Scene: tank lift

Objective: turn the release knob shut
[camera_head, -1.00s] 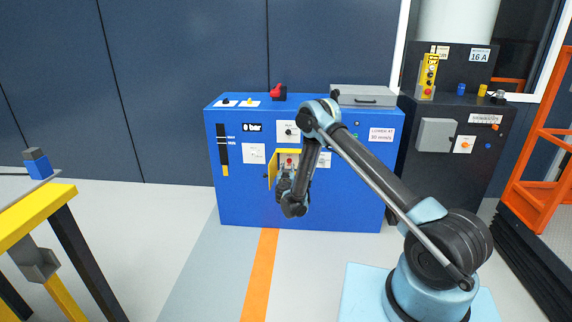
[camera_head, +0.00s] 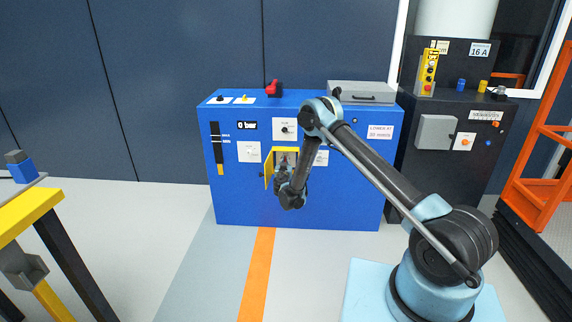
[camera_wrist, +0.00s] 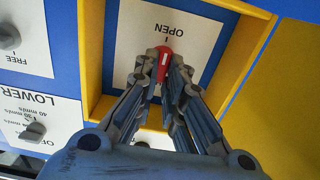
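The release knob (camera_wrist: 163,66) is a red grip with a white line, seen in the wrist view inside a yellow-framed recess. Its white plate (camera_wrist: 203,32) reads OPEN, upside down in this view. My gripper (camera_wrist: 165,62) has one fingertip on each side of the knob, close against it, and looks shut on it. The lower part of the knob is hidden by the fingers. In the head view my gripper (camera_head: 284,172) reaches into the yellow-edged box on the front of the blue cabinet (camera_head: 330,208), and the knob is hidden there.
The box's yellow door (camera_head: 269,170) stands open on the left. In the wrist view, two grey knobs (camera_wrist: 9,36) (camera_wrist: 33,131) sit beside the recess. A red switch (camera_head: 273,88) stands on the cabinet top. A yellow-edged table (camera_head: 28,215) is at left; the floor between is clear.

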